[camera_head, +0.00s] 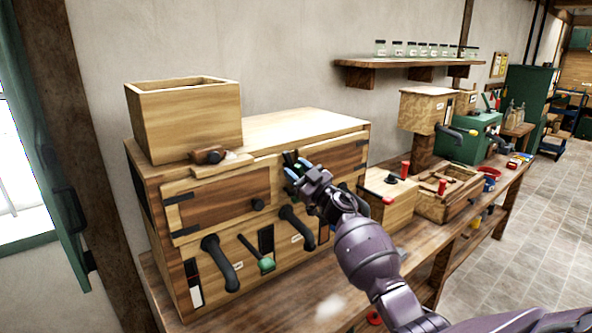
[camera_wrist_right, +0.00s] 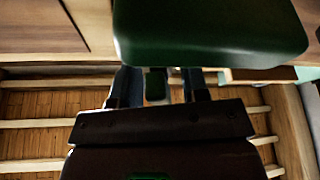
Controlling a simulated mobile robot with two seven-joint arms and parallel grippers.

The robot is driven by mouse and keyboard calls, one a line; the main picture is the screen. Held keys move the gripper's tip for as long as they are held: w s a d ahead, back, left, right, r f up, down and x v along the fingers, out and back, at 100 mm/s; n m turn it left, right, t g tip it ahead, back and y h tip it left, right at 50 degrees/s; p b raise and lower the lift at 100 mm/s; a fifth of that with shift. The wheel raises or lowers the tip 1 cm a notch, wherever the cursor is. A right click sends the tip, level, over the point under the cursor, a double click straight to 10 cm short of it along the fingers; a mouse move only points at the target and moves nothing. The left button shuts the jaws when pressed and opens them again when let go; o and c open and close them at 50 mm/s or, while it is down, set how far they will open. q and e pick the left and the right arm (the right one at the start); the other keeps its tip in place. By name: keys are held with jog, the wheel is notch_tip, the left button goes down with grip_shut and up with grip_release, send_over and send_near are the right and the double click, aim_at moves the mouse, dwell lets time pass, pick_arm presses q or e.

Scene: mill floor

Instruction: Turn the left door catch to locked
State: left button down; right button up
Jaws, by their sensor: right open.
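The left door (camera_head: 222,200) of the wooden cabinet is closed, with a black knob near its right edge. A green part (camera_head: 289,159) stands at the upper right of this door; I cannot tell whether it is the left door's catch or how it is turned. My right gripper (camera_head: 298,170) is at this part, its fingers apart. In the right wrist view, a large dark green block (camera_wrist_right: 210,32) covers the area at the fingertips, and the open fingers (camera_wrist_right: 160,86) show below it. I cannot tell whether they touch it. My left gripper is out of view.
The right door (camera_head: 345,163) is partly behind my right arm. Black curved handles (camera_head: 221,264) and a green-knobbed lever (camera_head: 266,264) jut out below the left door. An open wooden box (camera_head: 184,120) stands on top.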

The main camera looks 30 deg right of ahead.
jog(key=shift+w+r, duration=0.1)
jog(key=shift+w, duration=0.1)
grip_shut()
